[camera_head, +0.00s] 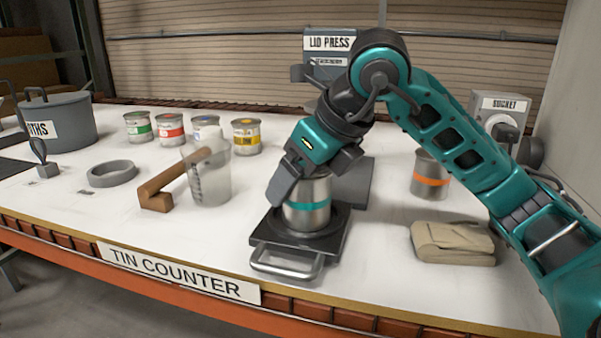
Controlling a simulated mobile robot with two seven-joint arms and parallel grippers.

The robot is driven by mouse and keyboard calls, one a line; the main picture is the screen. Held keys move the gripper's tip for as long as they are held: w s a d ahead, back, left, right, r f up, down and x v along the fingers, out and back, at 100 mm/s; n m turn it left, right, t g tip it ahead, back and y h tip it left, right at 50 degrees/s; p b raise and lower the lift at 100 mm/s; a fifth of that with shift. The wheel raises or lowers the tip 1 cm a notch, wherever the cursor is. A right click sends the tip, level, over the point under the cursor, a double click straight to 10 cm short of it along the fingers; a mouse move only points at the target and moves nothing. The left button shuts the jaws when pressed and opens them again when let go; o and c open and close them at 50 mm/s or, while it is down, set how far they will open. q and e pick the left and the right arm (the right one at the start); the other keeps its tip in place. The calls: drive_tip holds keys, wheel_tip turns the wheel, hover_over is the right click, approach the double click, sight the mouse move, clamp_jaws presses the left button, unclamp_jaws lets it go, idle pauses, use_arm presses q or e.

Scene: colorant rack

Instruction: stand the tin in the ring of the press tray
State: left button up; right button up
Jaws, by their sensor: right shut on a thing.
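A silver tin with a teal band (308,212) is upright at the press tray (268,236), a dark tray with a metal handle at its front. The tin's base is over or in the tray's round ring (337,232); I cannot tell whether it rests on the tray floor. My right gripper (306,185) comes down from above and is shut on the tin, its fingers at the tin's sides and covering part of its top. The lid press (330,70) stands behind, partly hidden by my right arm. My left gripper is not in view.
A tin with an orange band (430,180) and a folded tan cloth (452,243) lie to the right. A clear jug (208,180), a wooden piece (156,196), a grey ring (112,173) and several banded tins (170,130) are left. The front counter is clear.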

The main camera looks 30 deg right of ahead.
drive_tip(key=o, duration=1.5)
drive_tip(key=shift+c, duration=0.2)
drive_tip(key=shift+s+d+r, duration=0.1)
drive_tip(key=shift+s+r, duration=0.05)
drive_tip(key=shift+r, duration=0.2)
drive_tip(key=p+v, duration=0.3)
drive_tip(key=v, duration=0.8)
drive_tip(key=shift+s, duration=0.15)
